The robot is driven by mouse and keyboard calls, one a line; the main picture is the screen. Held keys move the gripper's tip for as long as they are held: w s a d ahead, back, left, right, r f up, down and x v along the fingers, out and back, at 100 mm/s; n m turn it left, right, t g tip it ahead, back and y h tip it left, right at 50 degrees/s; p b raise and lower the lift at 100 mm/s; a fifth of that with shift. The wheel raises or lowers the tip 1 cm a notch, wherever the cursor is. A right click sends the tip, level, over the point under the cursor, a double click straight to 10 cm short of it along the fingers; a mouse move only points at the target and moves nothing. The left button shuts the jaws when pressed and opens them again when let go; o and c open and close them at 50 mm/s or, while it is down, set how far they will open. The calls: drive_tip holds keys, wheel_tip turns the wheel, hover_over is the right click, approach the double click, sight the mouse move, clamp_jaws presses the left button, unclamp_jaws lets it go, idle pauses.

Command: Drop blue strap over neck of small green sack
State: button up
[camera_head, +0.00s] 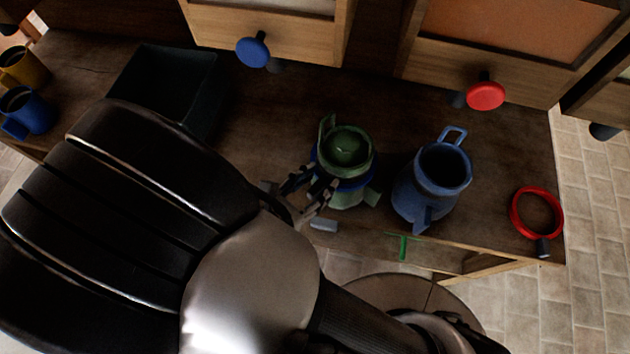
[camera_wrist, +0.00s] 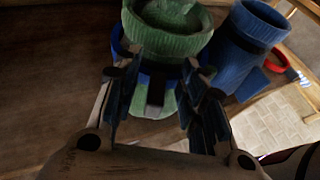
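The small green sack (camera_head: 343,152) stands upright on the dark wooden bench, and its wide top shows in the wrist view (camera_wrist: 172,45). The blue strap (camera_head: 359,184) is around the sack below its flared top. In the wrist view the strap (camera_wrist: 118,40) shows at the sack's sides, and a dark tab (camera_wrist: 155,88) faces me. My gripper (camera_head: 307,193) is just left of the sack. In the wrist view my gripper (camera_wrist: 160,92) has its fingers apart on either side of the tab, with gaps showing. The far side of the strap is hidden.
A blue sack (camera_head: 432,185) stands close on the right. A red strap (camera_head: 538,214) with a dark tab lies near the right edge. A black bin (camera_head: 165,85) and yellow (camera_head: 22,68) and blue mugs (camera_head: 28,110) are left. Wooden bins with knobs line the back.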

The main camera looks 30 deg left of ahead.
drive_tip(key=v, duration=0.7)
drive_tip(key=shift+s, duration=0.25)
idle(0.5)
